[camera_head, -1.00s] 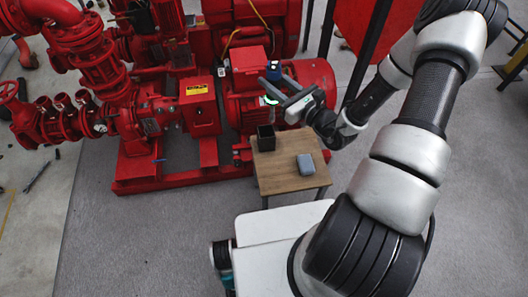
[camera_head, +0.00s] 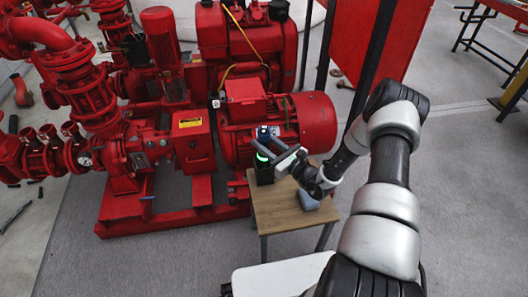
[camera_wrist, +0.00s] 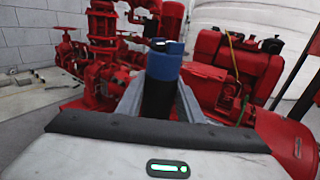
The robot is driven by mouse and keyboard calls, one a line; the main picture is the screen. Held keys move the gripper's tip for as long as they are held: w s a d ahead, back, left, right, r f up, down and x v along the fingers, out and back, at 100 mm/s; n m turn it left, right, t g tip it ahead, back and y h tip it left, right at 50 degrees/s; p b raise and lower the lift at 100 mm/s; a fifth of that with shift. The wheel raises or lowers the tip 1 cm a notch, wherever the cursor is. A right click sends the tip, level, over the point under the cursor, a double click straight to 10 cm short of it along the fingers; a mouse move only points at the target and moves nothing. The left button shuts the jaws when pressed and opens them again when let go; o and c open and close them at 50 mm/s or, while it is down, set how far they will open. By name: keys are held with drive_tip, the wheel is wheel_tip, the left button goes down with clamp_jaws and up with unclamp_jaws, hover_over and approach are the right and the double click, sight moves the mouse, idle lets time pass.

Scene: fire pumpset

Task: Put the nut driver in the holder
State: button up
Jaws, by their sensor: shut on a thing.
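The nut driver (camera_head: 263,133), with a blue and black handle, stands roughly upright in my gripper (camera_head: 272,153). In the wrist view the handle of the nut driver (camera_wrist: 162,72) rises between the two grey fingers of my gripper (camera_wrist: 160,100), which are shut on it. The holder (camera_head: 264,175) is a dark open box on the small wooden table (camera_head: 282,217), near its back left. My gripper is just above the holder in the head view and covers part of its top. The nut driver's lower end is hidden, so I cannot tell whether it is inside the holder.
A grey-blue object (camera_head: 309,201) lies on the table right of the holder, partly behind my wrist. The red motor (camera_head: 300,122) and pump set stand close behind the table. Grey floor (camera_head: 185,258) is clear at front left.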

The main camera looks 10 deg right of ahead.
drive_tip(key=shift+f+b, duration=0.35)
drive_tip(key=shift+f, duration=1.2)
drive_tip(key=shift+f, duration=0.2)
drive_tip(key=o, duration=1.2)
drive_tip(key=shift+c, duration=0.2)
drive_tip(key=shift+r, duration=0.2)
drive_tip(key=p+v, duration=0.1)
drive_tip(key=v, duration=1.1)
drive_tip(key=shift+a, duration=0.1)
